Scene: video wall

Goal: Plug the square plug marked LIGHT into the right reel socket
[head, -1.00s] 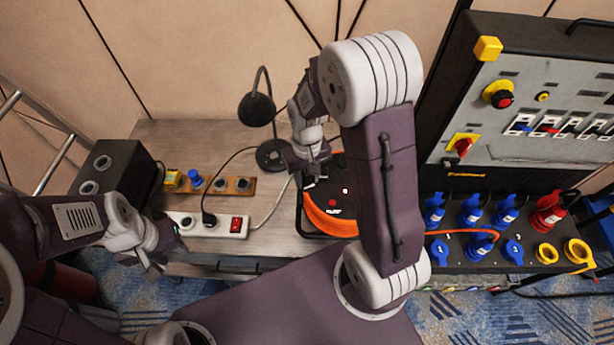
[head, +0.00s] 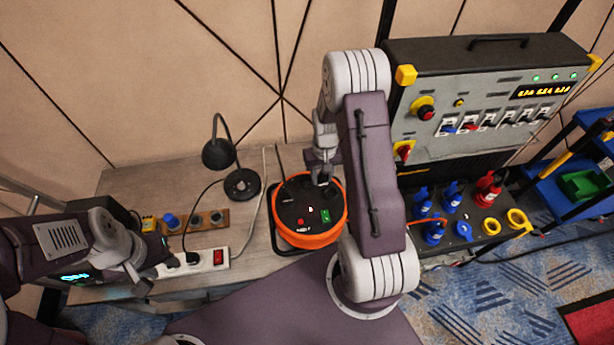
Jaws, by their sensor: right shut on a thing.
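The cable reel (head: 297,239) has an orange rim and a black top face, with a green switch and small red lights. It stands on the wooden table. My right gripper (head: 322,178) is over the far right part of the reel's face. It is shut on a small dark thing, likely the LIGHT plug; its marking is not readable. The gripper and arm hide the right reel socket, so I cannot tell whether the plug touches it. My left gripper (head: 148,279) appears open and empty, near the power strip at the table's left front.
A black desk lamp (head: 219,154) stands behind left of the reel. A white power strip (head: 205,259) with a red switch and a wooden block (head: 208,221) with sockets lie left. A control cabinet (head: 450,62) and several blue and red connectors (head: 453,195) are at right.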

